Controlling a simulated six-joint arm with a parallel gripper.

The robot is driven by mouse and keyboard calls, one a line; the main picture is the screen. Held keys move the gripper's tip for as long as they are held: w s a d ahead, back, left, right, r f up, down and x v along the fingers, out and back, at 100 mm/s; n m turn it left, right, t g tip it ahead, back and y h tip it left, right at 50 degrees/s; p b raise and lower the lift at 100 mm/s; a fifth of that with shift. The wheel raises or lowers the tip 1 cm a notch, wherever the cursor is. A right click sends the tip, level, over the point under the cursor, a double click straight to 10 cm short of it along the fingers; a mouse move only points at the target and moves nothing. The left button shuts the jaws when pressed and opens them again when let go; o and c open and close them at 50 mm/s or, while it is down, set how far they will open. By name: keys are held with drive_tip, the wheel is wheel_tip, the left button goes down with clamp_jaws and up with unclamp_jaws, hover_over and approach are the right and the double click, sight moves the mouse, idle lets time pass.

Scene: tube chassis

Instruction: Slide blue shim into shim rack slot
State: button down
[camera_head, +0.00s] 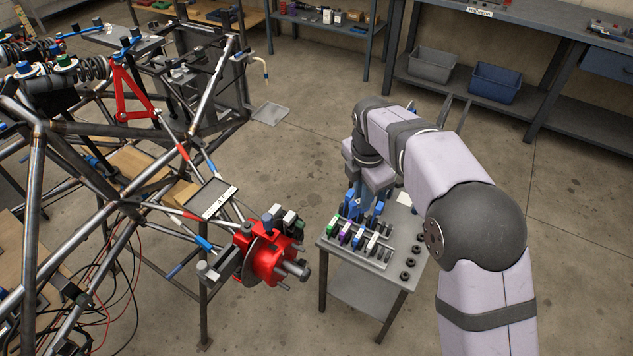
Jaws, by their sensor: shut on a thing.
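My gripper (366,207) is at the back edge of the shim rack on a small grey table, pointing down. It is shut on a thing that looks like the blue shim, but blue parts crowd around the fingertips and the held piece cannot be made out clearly. The shim rack (388,256) is a grey slotted holder with green, purple, blue and white shims standing in a row. Some slots at its right end look empty. Whether the held piece touches the rack cannot be told.
The small grey table (336,243) has several dark round parts (408,262) along its right side. A red hub (268,256) with bolts on the tube chassis (33,215) stands close to the left. Bins (432,64) sit on a far shelf.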

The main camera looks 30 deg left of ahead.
drive_tip(key=w+d+f+m, duration=0.1)
drive_tip(key=w+d+f, duration=0.2)
drive_tip(key=d+f, duration=0.65)
drive_tip(key=w+f+n, duration=0.1)
drive_tip(key=n, duration=0.1)
drive_tip(key=a+f+n, duration=0.1)
drive_tip(key=f+n, duration=0.1)
drive_tip(key=w+f+n, duration=0.1)
drive_tip(key=f+n, duration=0.1)
drive_tip(key=n, duration=0.1)
drive_tip(key=shift+w+a+f+b, duration=0.1)
drive_tip(key=shift+w+a+b, duration=0.1)
drive_tip(key=shift+w+b, duration=0.15)
drive_tip(key=shift+f, duration=0.15)
drive_tip(key=shift+f+b, duration=1.75)
drive_tip(key=shift+f, duration=0.15)
drive_tip(key=shift+s+p, duration=0.1)
drive_tip(key=shift+p, duration=0.45)
drive_tip(key=shift+f, duration=0.15)
drive_tip(key=shift+f+b, duration=0.5)
drive_tip(key=shift+f, duration=0.25)
